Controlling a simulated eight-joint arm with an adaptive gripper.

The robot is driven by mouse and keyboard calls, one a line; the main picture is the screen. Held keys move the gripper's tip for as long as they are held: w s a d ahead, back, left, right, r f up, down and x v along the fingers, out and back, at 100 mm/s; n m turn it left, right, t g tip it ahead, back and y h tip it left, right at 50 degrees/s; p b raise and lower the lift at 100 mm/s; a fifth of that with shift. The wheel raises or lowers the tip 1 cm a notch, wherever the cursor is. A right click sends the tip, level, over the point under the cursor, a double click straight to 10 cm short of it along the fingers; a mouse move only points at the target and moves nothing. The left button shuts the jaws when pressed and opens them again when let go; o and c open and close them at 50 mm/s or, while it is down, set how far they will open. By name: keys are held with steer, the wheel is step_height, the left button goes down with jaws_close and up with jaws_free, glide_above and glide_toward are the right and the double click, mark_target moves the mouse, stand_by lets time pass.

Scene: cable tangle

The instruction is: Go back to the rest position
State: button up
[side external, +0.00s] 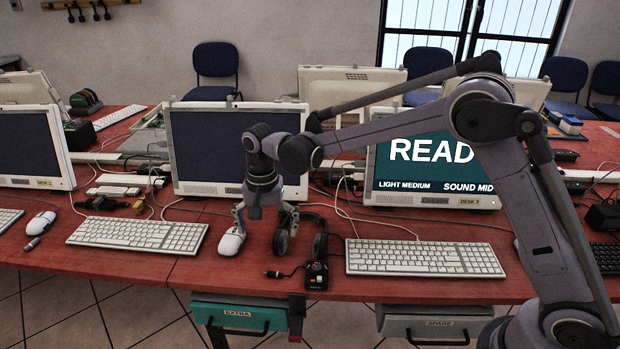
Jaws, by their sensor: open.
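My gripper (264,220) hangs pointing down in front of the middle monitor (235,140). Its jaws are open, with one finger near the white mouse (232,241) and the other near the black headphones (318,243). I see nothing held between the fingers. Whether a finger touches the mouse or the headphones I cannot tell. A small black device with a cable plug (316,275) lies at the table's front edge, below the headphones. My arm reaches in from the right, across the lit screen (425,160) that reads "READ".
White keyboards (138,234) and (425,258) lie left and right of my gripper on the red table (230,271). Loose cables and adapters (125,190) lie between the monitors. Drawers marked EXTRA (239,314) and SPARE (437,323) hang below the front edge. Space above the monitors is partly free.

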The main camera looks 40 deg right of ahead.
step_height(320, 180, down, 6)
steer(key=shift+r, duration=0.15)
stand_by(0.7)
